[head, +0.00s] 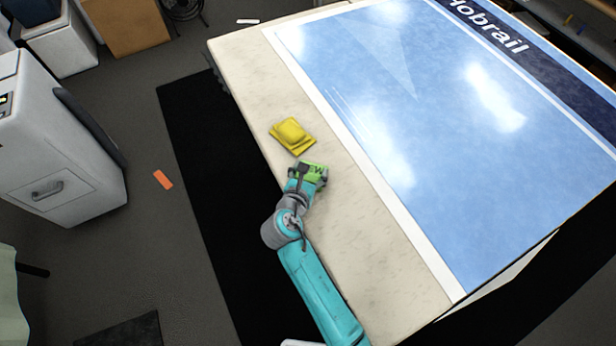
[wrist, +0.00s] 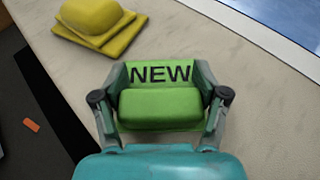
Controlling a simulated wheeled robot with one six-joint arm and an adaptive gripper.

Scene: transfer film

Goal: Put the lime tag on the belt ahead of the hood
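The lime tag (wrist: 160,108) is a green block with a plate behind it reading NEW. My gripper (wrist: 160,100) has a finger against each side of it and appears shut on it. In the head view the lime tag (head: 314,173) is at the end of my arm, over the beige surface (head: 375,260). I cannot tell whether it touches that surface. I cannot clearly make out a belt or a hood in either view.
A yellow block on a yellow plate (head: 292,135) lies just beyond my gripper on the beige surface. A large blue glossy sheet (head: 400,110) lettered "Hobrail" covers the right. A white cabinet (head: 60,150) stands left. The beige strip nearer my arm's base is bare.

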